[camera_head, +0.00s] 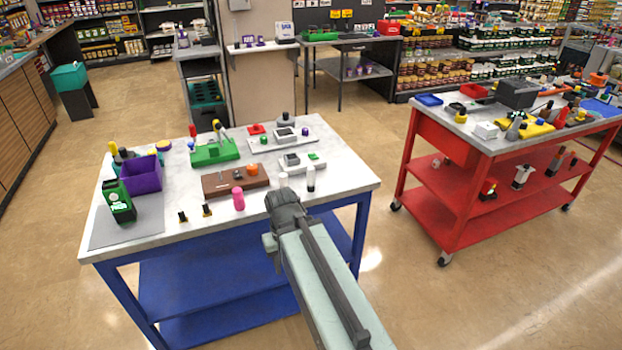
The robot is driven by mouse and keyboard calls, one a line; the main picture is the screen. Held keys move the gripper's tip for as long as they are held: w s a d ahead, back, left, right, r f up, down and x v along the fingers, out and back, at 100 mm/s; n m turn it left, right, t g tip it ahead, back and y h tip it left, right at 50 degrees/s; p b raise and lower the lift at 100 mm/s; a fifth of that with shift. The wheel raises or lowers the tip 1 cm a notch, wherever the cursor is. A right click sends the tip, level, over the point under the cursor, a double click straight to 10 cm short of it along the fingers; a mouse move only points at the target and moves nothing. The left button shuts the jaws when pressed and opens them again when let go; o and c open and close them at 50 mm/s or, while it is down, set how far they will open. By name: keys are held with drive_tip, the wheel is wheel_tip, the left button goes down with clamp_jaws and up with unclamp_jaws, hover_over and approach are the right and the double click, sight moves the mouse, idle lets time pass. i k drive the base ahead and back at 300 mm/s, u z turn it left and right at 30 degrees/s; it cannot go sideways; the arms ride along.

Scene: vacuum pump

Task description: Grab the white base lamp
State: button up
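My arm reaches in from the lower right, and its dark grey end with my gripper (284,200) is over the front right edge of the blue-legged table. The fingers are not clear, so open or shut cannot be told. A small upright white piece (310,178) stands just right of and beyond the gripper. Another small whitish piece (283,180) shows right behind the gripper, partly hidden. I cannot tell for sure which thing is the white base lamp; these pieces are too small to make out.
The table top (340,178) also holds a pink piece (238,198), a brown board (222,184), a green block (214,153), a purple bin (140,174) and white boards with grey parts. A red cart (440,205) stands to the right. Floor lies open between them.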

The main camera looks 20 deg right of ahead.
sight(282, 176)
drive_tip(key=u, duration=3.95)
drive_tip(key=k, duration=1.15)
drive_tip(key=z, duration=0.55)
